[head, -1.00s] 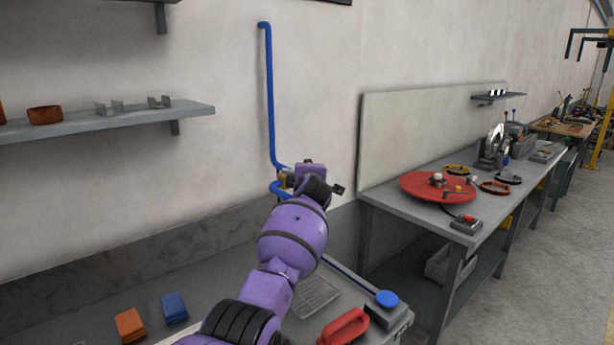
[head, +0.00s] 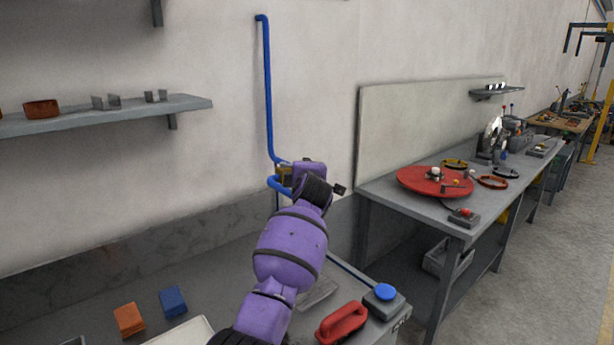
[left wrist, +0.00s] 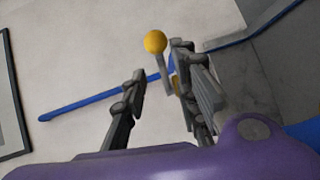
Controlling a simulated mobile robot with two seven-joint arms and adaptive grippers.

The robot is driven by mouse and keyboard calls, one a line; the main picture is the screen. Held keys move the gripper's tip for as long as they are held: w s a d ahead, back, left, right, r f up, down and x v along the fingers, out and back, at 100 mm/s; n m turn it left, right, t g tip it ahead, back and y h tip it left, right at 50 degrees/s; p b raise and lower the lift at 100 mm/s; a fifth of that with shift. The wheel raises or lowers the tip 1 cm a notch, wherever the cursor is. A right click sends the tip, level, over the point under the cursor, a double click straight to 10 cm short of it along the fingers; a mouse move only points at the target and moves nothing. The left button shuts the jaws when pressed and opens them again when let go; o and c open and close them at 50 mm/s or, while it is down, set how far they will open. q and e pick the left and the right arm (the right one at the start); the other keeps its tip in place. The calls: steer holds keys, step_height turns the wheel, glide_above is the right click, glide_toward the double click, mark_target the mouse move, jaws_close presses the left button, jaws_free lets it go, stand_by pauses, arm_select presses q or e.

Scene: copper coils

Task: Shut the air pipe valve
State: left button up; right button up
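The blue air pipe (head: 268,95) runs down the wall and bends near my left arm's wrist. The yellow-brass valve (head: 284,172) sits at that bend, partly hidden behind the wrist. In the left wrist view the pipe (left wrist: 95,103) crosses behind my left gripper (left wrist: 158,64). The valve's lever, with a yellow ball knob (left wrist: 155,42), stands up between the fingertips, nearer the right finger. The fingers are apart; I cannot tell whether the right one touches the lever. In the head view the fingers are hidden by the wrist. My right gripper is not in view.
A wall shelf (head: 110,115) is at left. Another table (head: 400,200) with a red disc (head: 434,181) stands at right.

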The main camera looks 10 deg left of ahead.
arm_select(q)
steer(key=v, duration=0.7)
steer(key=shift+s, duration=0.3)
steer(key=shift+r, duration=0.15)
